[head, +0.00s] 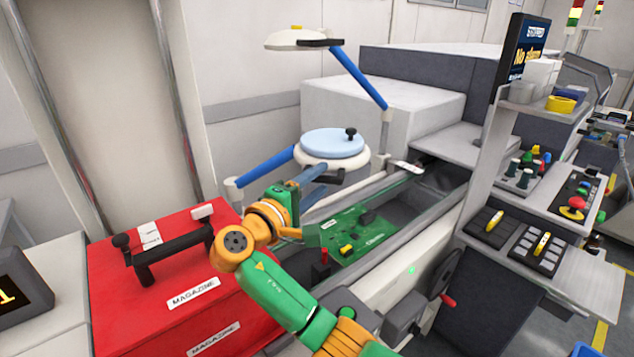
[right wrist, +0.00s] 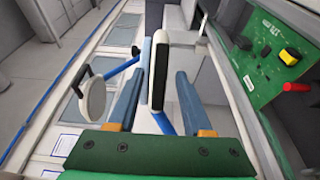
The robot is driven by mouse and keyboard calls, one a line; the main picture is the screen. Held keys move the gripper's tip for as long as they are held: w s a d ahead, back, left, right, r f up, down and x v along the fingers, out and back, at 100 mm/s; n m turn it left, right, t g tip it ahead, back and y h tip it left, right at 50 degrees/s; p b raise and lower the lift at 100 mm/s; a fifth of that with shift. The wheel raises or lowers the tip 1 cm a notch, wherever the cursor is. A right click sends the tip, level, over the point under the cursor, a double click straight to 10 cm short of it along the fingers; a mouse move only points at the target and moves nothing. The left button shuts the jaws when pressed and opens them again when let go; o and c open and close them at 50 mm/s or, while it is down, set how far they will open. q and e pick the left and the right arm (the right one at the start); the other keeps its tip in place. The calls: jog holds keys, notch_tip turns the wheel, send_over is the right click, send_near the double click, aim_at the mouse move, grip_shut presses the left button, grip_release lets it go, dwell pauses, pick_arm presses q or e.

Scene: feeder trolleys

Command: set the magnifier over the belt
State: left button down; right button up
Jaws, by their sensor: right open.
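The magnifier (head: 332,143) is a round head with a pale blue top, white rim and small black knob, on a blue arm left of the belt's near end. In the right wrist view the magnifier (right wrist: 158,70) appears edge-on, its black handle towards me. My right gripper (head: 316,178) is open at the handle; its two fingers (right wrist: 158,88) stand either side of it, and I cannot tell whether they touch. The belt channel (head: 428,188) runs behind and right, with a green circuit board (head: 362,222) at its near end. My left gripper is out of view.
A lamp (head: 296,39) on another blue arm hangs above and behind. A red magazine (head: 120,290) with a black handle stands at left. A post with a screen (head: 524,55) and control panels (head: 510,235) stand at right.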

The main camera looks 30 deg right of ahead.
jog(key=shift+s+a+f, duration=0.15)
jog(key=shift+a, duration=0.15)
jog(key=b+v, duration=0.2)
jog(key=v, duration=0.4)
jog(key=shift+a+b, duration=0.2)
jog(key=shift+b, duration=0.15)
jog(key=shift+s, duration=0.1)
